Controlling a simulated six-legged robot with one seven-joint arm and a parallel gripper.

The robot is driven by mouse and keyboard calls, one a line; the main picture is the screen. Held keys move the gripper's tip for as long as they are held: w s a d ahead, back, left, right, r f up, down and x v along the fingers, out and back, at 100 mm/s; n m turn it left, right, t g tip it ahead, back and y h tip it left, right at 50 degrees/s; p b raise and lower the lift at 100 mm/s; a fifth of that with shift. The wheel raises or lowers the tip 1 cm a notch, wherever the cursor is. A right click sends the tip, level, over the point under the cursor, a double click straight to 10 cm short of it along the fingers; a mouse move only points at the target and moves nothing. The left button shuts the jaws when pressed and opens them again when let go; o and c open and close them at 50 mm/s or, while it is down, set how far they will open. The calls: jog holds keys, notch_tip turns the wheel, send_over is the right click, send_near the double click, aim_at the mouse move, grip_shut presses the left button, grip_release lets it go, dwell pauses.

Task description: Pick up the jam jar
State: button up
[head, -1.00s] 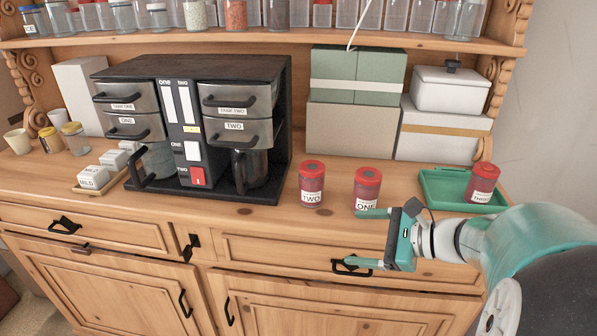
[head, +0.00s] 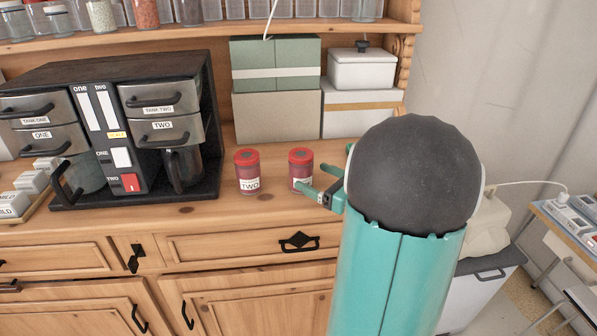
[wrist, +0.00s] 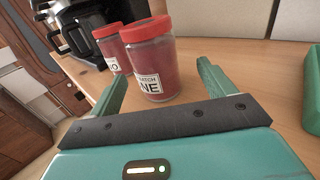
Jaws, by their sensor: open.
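Two red-lidded jars of dark red jam stand upright on the wooden dresser top. The jar labelled TWO (head: 247,176) is on the left and the jar labelled ONE (head: 300,166) is on the right. My open gripper (head: 324,170) is at the right of jar ONE, and its near finger passes in front of that jar's lower part. In the wrist view, jar ONE (wrist: 152,68) stands ahead in the finger opening, nearer the left finger. Jar TWO (wrist: 113,55) is just behind it to the left. I cannot tell whether a finger touches jar ONE.
A black coffee machine (head: 105,75) stands to the left. Stacked boxes (head: 275,116) and a white lidded box (head: 361,70) stand behind the jars. A green tray edge (wrist: 313,85) shows at right in the wrist view. My arm hides the dresser's right end.

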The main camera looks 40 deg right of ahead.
aim_at(296, 168)
jog(key=w, duration=0.2)
jog(key=w+a, duration=0.1)
jog(key=w, duration=0.3)
jog(key=shift+w+a+r, duration=0.15)
jog(key=shift+w+a, duration=0.1)
jog(key=c, duration=1.2)
jog(key=shift+c, duration=0.6)
jog(key=shift+r, duration=0.15)
